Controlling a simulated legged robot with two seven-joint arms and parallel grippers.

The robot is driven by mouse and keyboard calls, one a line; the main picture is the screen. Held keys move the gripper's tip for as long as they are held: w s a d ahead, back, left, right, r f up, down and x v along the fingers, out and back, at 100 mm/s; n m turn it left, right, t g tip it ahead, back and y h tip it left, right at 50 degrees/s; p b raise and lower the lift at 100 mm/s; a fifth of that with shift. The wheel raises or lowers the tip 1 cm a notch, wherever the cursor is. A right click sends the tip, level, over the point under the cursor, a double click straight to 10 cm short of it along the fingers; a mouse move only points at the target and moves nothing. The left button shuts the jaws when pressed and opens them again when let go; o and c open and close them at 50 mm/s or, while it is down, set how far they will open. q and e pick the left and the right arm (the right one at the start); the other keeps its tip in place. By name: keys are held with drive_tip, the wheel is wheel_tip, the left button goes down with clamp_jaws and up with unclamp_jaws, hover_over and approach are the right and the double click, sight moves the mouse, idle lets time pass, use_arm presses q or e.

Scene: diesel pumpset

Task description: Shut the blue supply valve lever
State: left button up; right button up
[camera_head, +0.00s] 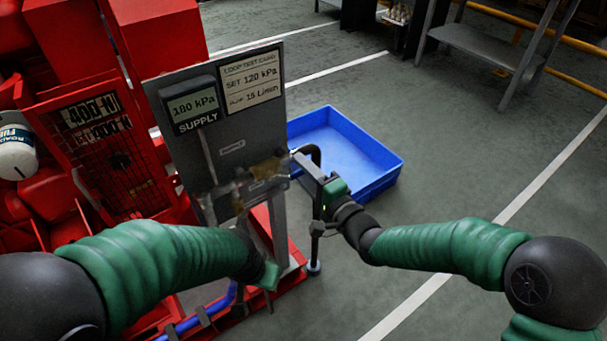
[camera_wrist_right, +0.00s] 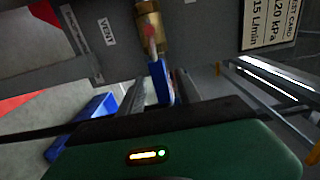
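The blue supply valve lever (camera_wrist_right: 162,80) hangs below a brass valve fitting (camera_wrist_right: 150,30) in the right wrist view. My right gripper (camera_wrist_right: 160,90) has its two grey fingers apart, one on each side of the lever; contact is not clear. In the head view my right gripper (camera_head: 305,168) is at the right edge of the grey panel (camera_head: 215,150), by the brass fittings (camera_head: 268,170); the lever is not distinguishable there. My left gripper (camera_head: 268,274) is low in front of the panel, its fingers too obscured to read.
The supply display (camera_head: 192,107) reads 180 kPa; the card (camera_head: 252,80) says SET 120 kPa. A VENT label (camera_wrist_right: 107,32) is beside the valve. A blue crate (camera_head: 395,175) lies behind my right gripper.

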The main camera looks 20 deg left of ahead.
drive_tip(key=c, duration=0.9)
clamp_jaws()
drive_tip(key=shift+f, duration=0.2)
idle(0.3)
